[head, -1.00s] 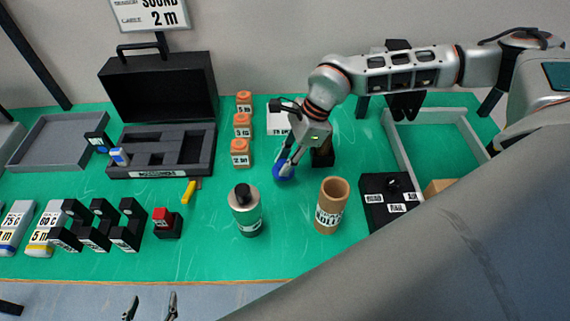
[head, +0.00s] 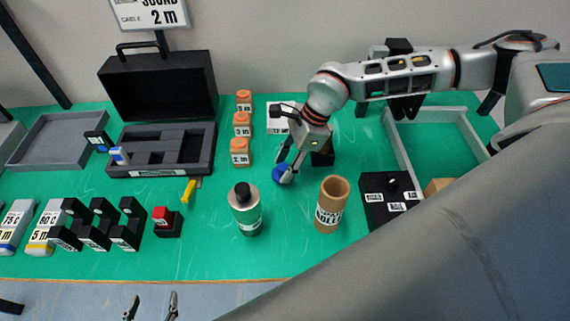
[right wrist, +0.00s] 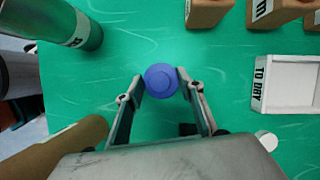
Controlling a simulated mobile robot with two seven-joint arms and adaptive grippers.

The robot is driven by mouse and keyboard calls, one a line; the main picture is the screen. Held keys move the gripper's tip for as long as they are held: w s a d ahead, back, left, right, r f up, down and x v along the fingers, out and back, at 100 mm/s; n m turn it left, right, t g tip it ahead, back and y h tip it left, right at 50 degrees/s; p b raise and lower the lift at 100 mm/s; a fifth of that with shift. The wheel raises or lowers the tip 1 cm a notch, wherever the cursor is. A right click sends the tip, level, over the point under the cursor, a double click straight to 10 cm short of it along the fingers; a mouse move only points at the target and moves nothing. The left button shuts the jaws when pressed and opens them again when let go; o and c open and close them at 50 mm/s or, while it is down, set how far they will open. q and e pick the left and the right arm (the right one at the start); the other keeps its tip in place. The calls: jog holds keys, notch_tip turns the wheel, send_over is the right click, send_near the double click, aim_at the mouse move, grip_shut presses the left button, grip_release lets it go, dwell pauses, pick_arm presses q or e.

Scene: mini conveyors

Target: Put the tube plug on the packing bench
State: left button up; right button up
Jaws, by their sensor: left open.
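The blue round piece (head: 279,173), which looks like the tube plug, is on the green bench top (head: 200,255), left of and behind the brown tube. My right gripper (head: 284,174) reaches down to it. In the right wrist view the blue plug (right wrist: 161,80) lies between the two fingertips of my right gripper (right wrist: 160,78), one on each side. The fingertips are at or very near its edge; whether they grip it is unclear. My left gripper (head: 152,306) is open and empty at the bottom edge of the head view, in front of the bench.
A brown open tube (head: 331,206) and a green-and-black bottle (head: 244,210) stand in front. Orange-topped blocks (head: 240,151) stand to the left. A black box (head: 388,200) and a grey-walled tray (head: 400,150) are at the right. An open black case (head: 165,160) is at the back left.

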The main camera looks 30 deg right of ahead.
jog(key=v, duration=1.2)
jog(key=shift+r, duration=0.15)
